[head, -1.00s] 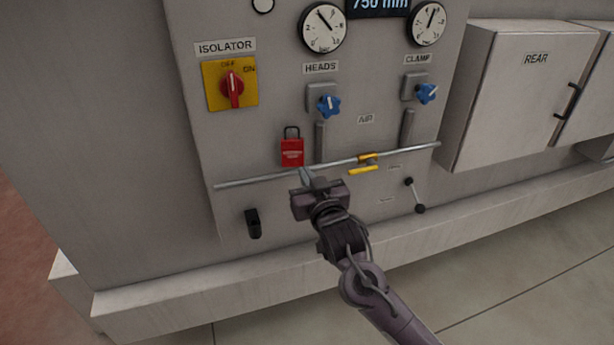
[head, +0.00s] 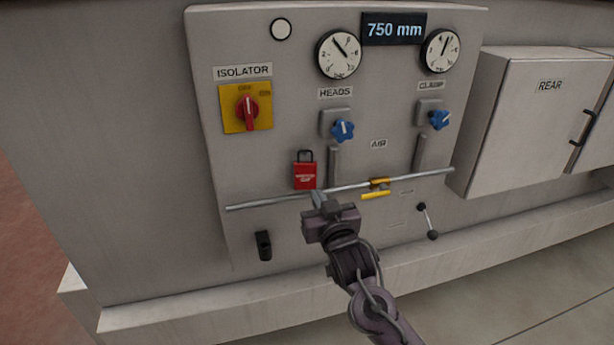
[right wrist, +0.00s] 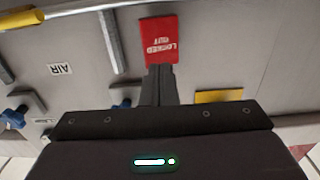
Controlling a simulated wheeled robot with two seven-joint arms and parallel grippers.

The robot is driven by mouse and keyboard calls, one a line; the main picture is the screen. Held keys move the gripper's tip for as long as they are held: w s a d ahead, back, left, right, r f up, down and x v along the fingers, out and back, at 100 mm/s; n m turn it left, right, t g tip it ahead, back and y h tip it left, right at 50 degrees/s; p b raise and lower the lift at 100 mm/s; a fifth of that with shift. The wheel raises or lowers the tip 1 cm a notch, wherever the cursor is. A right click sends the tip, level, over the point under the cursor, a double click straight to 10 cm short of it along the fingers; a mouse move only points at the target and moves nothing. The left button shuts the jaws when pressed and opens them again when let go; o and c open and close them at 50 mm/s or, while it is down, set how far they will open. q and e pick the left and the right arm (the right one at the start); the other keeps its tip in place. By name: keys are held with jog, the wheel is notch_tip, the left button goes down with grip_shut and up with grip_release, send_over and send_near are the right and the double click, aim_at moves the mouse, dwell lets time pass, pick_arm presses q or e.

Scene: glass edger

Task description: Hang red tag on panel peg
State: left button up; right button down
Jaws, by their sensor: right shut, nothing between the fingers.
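The red tag (head: 305,178) with white lettering and a dark loop on top is upright against the grey panel, just above the long rail and left of the HEADS lever. Whether a peg passes through its loop cannot be made out. In the right wrist view the tag (right wrist: 159,42) reads "LOCKED OUT" upside down. My right gripper (head: 318,198) is shut and empty, its fingertips just below the tag's lower edge at the rail. Its fingers (right wrist: 158,85) show close to the tag in the wrist view; contact cannot be told. My left gripper is not in view.
The rail (head: 265,199) crosses the panel, with a yellow piece (head: 376,195) on it to the right. The yellow isolator plate (head: 234,118) with its red knob is at upper left. Blue valve knobs (head: 343,131) and a black handle (head: 263,245) also stick out.

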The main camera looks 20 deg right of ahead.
jog(key=shift+w, duration=2.45)
jog(key=shift+w+b, duration=0.65)
jog(key=shift+w, duration=0.95)
jog(key=shift+w, duration=0.1)
jog(key=shift+s+p, duration=0.9)
jog(key=shift+s, duration=0.7)
dwell(0.6)
jog(key=p, duration=0.3)
send_near(306, 176)
jog(key=shift+s, duration=0.75)
jog(key=shift+f, duration=0.1)
